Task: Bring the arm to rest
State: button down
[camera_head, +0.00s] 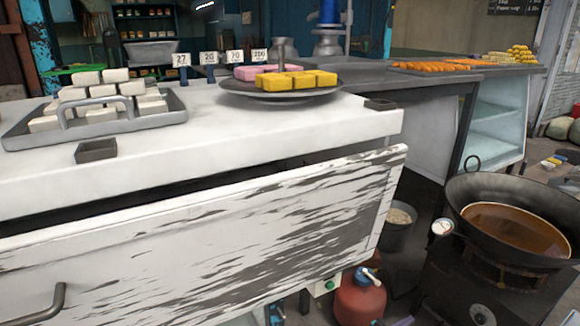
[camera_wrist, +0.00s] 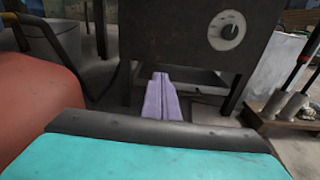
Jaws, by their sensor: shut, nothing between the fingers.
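My gripper (camera_wrist: 161,80) shows in the wrist view as two purple fingers side by side. They are shut and hold nothing. They point toward the lower part of a dark stove (camera_wrist: 190,45) with a round knob (camera_wrist: 227,30). A rounded red cylinder (camera_wrist: 35,105) is close on the left of that view.
In the head view, a drawer (camera_head: 230,230) with peeling white paint juts from the counter (camera_head: 230,135). A wok of brown liquid (camera_head: 515,230) stands on the stove (camera_head: 460,290) at right. A red gas cylinder (camera_head: 360,300) and grey bucket (camera_head: 397,235) are between them.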

jog(key=s+a+r+m+g+y+p, duration=0.2)
jog(key=s+a+r+m+g+p, duration=0.15)
jog(key=s+p, duration=0.4)
jog(key=s+a+r+m+g+y+p, duration=0.1)
jog(key=s+a+r+m+g+p, duration=0.3)
jog(key=s, duration=0.6)
jog(key=s+a+r+m+g+y+p, duration=0.2)
jog(key=s+r+m+p, duration=0.3)
jog(key=s, duration=0.3)
jog(key=s+a+r+m+g+y+p, duration=0.2)
jog(key=s+a+m+y, duration=0.3)
jog(key=s+a, duration=0.4)
jog(key=s+a+r+m+g+y+p, duration=0.2)
jog(key=s+a+m+y, duration=0.3)
jog(key=s+a, duration=0.4)
jog(key=shift+a+m, duration=0.45)
jog(key=shift+a, duration=0.4)
